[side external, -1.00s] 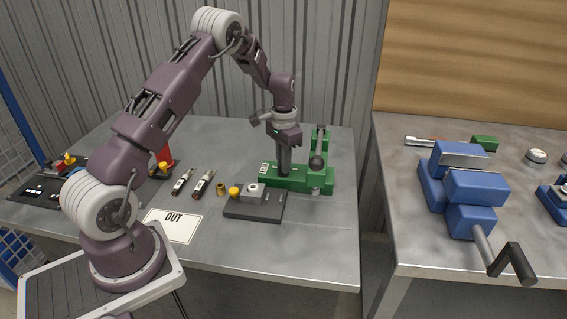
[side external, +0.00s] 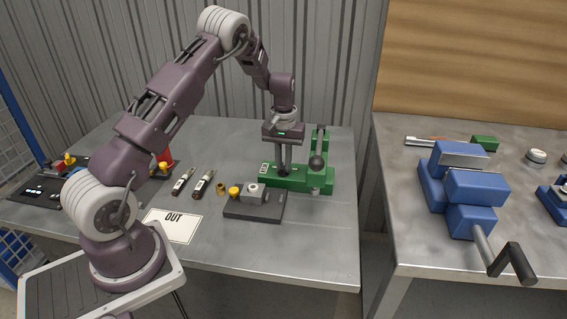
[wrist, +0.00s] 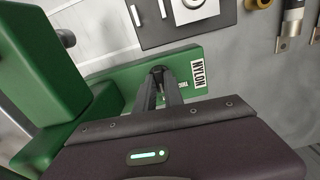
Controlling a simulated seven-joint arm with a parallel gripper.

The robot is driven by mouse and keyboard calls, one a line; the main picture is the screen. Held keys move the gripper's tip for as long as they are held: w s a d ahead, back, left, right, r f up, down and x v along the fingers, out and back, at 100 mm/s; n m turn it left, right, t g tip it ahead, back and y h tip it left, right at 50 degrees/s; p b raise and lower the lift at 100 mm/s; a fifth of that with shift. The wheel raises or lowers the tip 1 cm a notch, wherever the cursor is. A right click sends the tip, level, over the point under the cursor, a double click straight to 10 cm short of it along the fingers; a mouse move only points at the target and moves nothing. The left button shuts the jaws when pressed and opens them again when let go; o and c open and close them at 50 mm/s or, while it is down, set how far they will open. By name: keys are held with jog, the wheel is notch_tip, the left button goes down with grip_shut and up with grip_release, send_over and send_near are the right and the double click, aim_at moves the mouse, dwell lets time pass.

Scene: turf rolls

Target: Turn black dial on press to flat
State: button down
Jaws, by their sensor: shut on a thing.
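The green press (side external: 318,183) stands toward the back right of the near table, with an upright post and a lever ending in a dark ball (side external: 317,161). My gripper (side external: 283,170) points down onto the left part of the press base. In the wrist view, my gripper's fingertips (wrist: 160,82) are closed together on the black dial (wrist: 157,70), beside a white label reading NYLON (wrist: 199,74). The fingers cover most of the dial, so its pointer and exact setting are hidden. The green base (wrist: 128,84) shows around it.
A dark fixture (side external: 247,212) with a grey block and yellow knob stands just in front of the press. Two black-and-silver tools (side external: 202,185), a brass bush (side external: 221,188) and an OUT sign (side external: 174,225) lie left. A blue vise (side external: 470,190) is on the other table.

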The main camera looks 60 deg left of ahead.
jog(key=shift+n, duration=0.3)
dwell(0.4)
jog(key=c, duration=1.4)
grip_release()
jog(key=shift+c, duration=0.2)
